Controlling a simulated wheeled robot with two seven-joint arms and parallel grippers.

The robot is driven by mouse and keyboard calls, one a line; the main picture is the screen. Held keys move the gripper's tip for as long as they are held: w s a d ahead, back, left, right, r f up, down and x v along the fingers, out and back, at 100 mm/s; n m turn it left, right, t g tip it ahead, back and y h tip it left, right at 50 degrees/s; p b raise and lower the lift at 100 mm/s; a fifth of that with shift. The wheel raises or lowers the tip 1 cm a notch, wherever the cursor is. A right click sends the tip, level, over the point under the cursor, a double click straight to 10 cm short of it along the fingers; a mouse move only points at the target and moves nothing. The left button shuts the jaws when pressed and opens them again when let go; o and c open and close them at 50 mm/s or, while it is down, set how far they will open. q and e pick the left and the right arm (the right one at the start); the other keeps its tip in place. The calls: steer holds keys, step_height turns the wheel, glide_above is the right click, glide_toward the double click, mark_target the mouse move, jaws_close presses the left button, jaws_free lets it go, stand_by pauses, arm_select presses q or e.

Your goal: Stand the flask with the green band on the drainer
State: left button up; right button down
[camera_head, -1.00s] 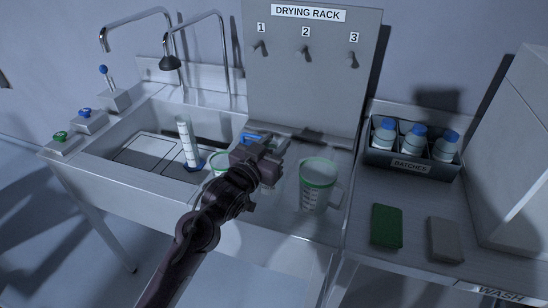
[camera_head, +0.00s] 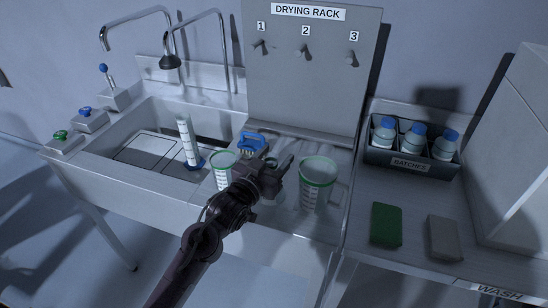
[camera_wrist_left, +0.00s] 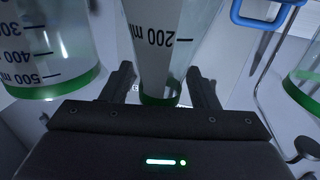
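The flask is clear with a green band at its narrow neck and a "200 ml" mark. It stands out in the left wrist view (camera_wrist_left: 162,60). In the head view it is mostly hidden behind my left gripper (camera_head: 280,165). In the left wrist view the open fingers (camera_wrist_left: 163,90) lie either side of the flask's neck, with a gap showing on each side. The ribbed drainer (camera_head: 335,150) lies below the drying rack board. My right gripper is out of view.
A green-rimmed beaker (camera_head: 221,172) stands left of the gripper, and a larger green-rimmed jug (camera_head: 316,185) stands close on the right. A blue brush (camera_head: 252,141) lies behind. A measuring cylinder (camera_head: 187,140) stands in the sink. A bottle crate (camera_head: 408,164) is at right.

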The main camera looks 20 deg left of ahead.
arm_select(q)
steer(key=shift+r, duration=0.15)
steer(key=b+v, duration=0.2)
steer(key=v, duration=1)
